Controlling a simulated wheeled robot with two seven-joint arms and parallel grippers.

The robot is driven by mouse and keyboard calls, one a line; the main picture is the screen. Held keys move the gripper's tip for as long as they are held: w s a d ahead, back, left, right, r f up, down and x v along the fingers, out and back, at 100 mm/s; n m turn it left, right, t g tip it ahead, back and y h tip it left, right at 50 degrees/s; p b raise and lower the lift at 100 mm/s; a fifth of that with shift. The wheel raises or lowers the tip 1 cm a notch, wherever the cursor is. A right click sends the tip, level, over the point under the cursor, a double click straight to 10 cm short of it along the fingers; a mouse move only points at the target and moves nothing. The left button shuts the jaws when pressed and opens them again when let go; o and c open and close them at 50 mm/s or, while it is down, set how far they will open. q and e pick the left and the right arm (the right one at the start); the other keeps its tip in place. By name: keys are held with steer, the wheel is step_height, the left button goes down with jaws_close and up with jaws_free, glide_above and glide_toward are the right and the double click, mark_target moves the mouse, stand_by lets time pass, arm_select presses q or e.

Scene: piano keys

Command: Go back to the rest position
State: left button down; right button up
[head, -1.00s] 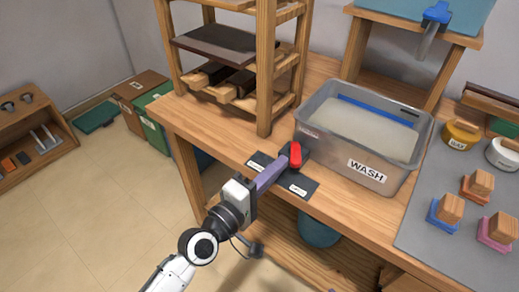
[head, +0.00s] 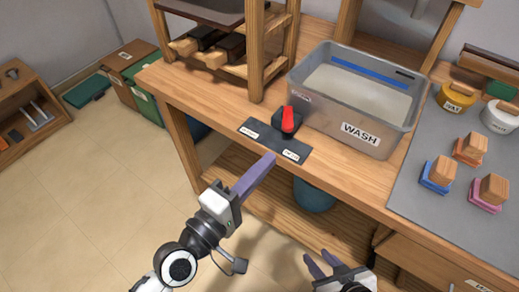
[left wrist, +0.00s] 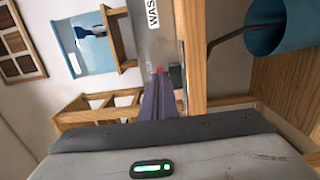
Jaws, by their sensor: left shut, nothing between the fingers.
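My left gripper (head: 268,160) is shut and empty, in front of the bench edge and apart from the red switch lever. Its purple fingers lie together in the left wrist view (left wrist: 158,100). The red lever (head: 288,120) stands on a dark base with a dark labelled plate (head: 275,141) on the wooden bench. A small red spot, likely the lever, shows beyond the fingertips in the left wrist view. My right gripper (head: 322,264) is at the bottom of the head view, its purple fingertips apart and nothing visible between them.
The grey WASH tub (head: 345,124) stands behind and right of the lever. A wooden rack (head: 257,65) rises at the left of the bench. Stamp blocks (head: 437,174) sit on a grey mat (head: 414,196) at right. A blue bucket (head: 314,195) is under the bench. Floor at left is clear.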

arm_select(q)
steer(key=shift+s, duration=0.15)
stand_by(0.4)
steer(key=s+a+f+m+g+y, duration=0.55)
steer(key=s+a, duration=0.25)
steer(key=a, duration=0.4)
steer(key=s+a+f+m+g+y, duration=0.6)
steer(key=s+a, duration=0.3)
steer(key=a, duration=0.3)
steer(key=w+d+f+t+h, duration=0.1)
steer(key=w+d+f+t, duration=0.1)
steer(key=f, duration=0.4)
steer(key=w+d+f+t+h, duration=0.1)
steer(key=w+d+f+t, duration=0.1)
steer(key=d+f+t, duration=0.2)
step_height(320, 180, down, 2)
steer(key=shift+w+f+m, duration=0.15)
steer(key=shift+w+m, duration=0.1)
steer(key=shift+m, duration=0.1)
